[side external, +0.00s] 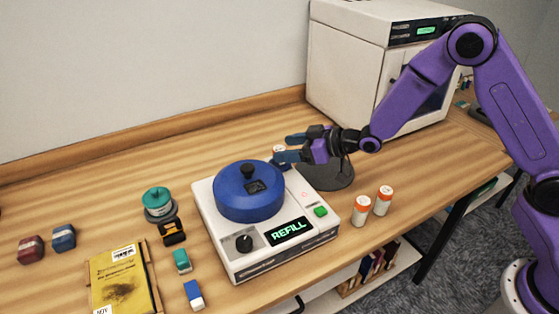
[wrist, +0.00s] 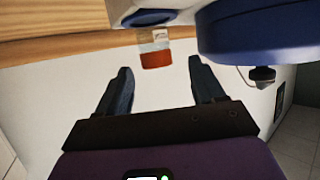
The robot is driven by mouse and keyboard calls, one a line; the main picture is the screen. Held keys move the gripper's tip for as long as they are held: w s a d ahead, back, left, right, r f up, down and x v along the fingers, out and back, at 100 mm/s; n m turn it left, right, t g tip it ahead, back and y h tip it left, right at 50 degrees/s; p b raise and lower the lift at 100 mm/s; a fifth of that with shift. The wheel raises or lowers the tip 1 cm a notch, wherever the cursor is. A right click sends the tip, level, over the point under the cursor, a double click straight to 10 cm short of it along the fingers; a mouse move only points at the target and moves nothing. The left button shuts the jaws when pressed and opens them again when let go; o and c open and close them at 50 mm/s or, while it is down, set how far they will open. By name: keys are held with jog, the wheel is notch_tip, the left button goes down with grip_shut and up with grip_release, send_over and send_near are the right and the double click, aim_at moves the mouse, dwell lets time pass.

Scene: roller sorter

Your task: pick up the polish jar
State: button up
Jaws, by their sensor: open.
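A small white jar with an orange lid (side external: 278,151) stands behind the blue-lidded machine; I take it as the polish jar, but its label is not readable. In the wrist view the jar (wrist: 155,48) appears upside down, ahead of my fingertips and roughly in line with the gap between them. My gripper (side external: 287,148) is open and level, its two blue fingers pointing left at the jar. In the wrist view my gripper (wrist: 158,70) has nothing between its fingers. The side view partly hides the jar behind the fingers.
The white machine (side external: 285,256) with a blue round lid (side external: 248,192) and REFILL display is close in front. A grey round base (side external: 330,175) is below my wrist. Two orange-capped bottles (side external: 361,211) (side external: 383,201) stand right. A teal-lidded jar (side external: 157,202) stands left.

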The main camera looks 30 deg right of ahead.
aim_at(282, 149)
jog(key=shift+x, duration=2.8)
jog(key=shift+d+f, duration=0.1)
jog(key=shift+d, duration=0.05)
jog(key=shift+c, duration=0.3)
jog(key=c, duration=1)
